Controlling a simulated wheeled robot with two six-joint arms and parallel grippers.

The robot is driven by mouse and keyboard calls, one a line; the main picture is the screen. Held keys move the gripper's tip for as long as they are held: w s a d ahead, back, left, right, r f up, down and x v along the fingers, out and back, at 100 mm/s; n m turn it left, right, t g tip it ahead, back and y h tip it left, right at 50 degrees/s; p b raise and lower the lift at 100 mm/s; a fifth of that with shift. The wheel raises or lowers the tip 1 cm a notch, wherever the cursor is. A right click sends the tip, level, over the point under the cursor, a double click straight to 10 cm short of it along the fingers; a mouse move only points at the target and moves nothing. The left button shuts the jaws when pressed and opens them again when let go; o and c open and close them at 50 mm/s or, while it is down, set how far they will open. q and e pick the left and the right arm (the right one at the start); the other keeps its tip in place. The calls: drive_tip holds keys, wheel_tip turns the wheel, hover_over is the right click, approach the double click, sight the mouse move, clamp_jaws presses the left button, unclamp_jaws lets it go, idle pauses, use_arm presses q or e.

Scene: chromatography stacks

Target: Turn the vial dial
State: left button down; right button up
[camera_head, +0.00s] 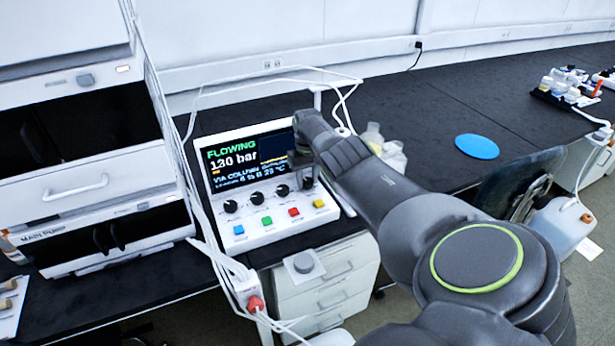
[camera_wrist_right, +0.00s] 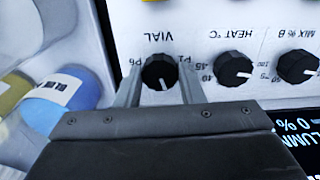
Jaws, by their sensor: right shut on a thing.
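The vial dial (camera_wrist_right: 160,72) is a black knob with a white pointer line on the white front panel of the control console (camera_head: 277,226). In the right wrist view its lettering is upside down, with "P6" and "P1" beside it. The pointer line points down in that picture. My right gripper (camera_wrist_right: 160,88) has one finger on each side of the dial and is shut on it. In the head view my right gripper (camera_head: 304,172) is at the right end of the knob row and largely hides the dial. My left gripper is not in view.
The heat dial (camera_wrist_right: 233,69) and mix dial (camera_wrist_right: 297,66) sit beside the vial dial. Coloured buttons, including a red one (camera_head: 294,212), lie below the knobs. The console screen (camera_head: 233,160) reads "FLOWING" and 130 bar. A blue-capped bottle (camera_wrist_right: 62,100) stands close beside the gripper.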

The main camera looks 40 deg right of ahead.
drive_tip(key=m, duration=0.6)
drive_tip(key=shift+w+r, duration=0.1)
drive_tip(key=shift+r, duration=0.05)
drive_tip(key=m, duration=0.7)
drive_tip(key=shift+m, duration=0.4)
drive_tip(key=m, duration=0.5)
drive_tip(key=shift+w, duration=0.1)
drive_tip(key=shift+m, duration=2.2)
drive_tip(key=o, duration=1)
